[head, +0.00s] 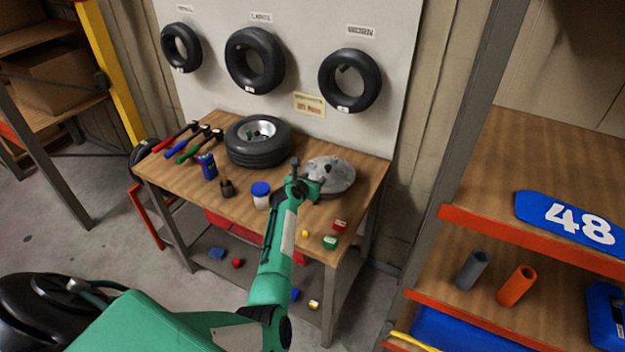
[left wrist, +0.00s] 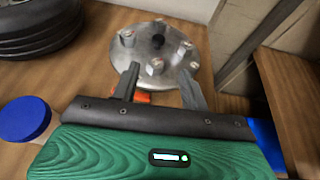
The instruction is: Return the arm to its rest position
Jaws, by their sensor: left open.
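My left arm is green and reaches up from the bottom of the head view over the wooden workbench (head: 250,215). My left gripper (head: 304,175) is at the near side of a round grey metal hub plate with studs (head: 335,178). In the left wrist view the two fingers of my left gripper (left wrist: 160,88) are spread apart with nothing held between them. The hub plate (left wrist: 150,40) lies just beyond the fingertips. A little orange shows behind the left finger. My right gripper is not in view.
A wheel with a tyre (head: 258,142) lies on the bench beside several hand tools (head: 185,140). A blue-lidded jar (head: 261,195) stands left of my gripper. Tyres (head: 254,61) hang on the white board. A shelf (head: 530,225) with tubes stands at the right.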

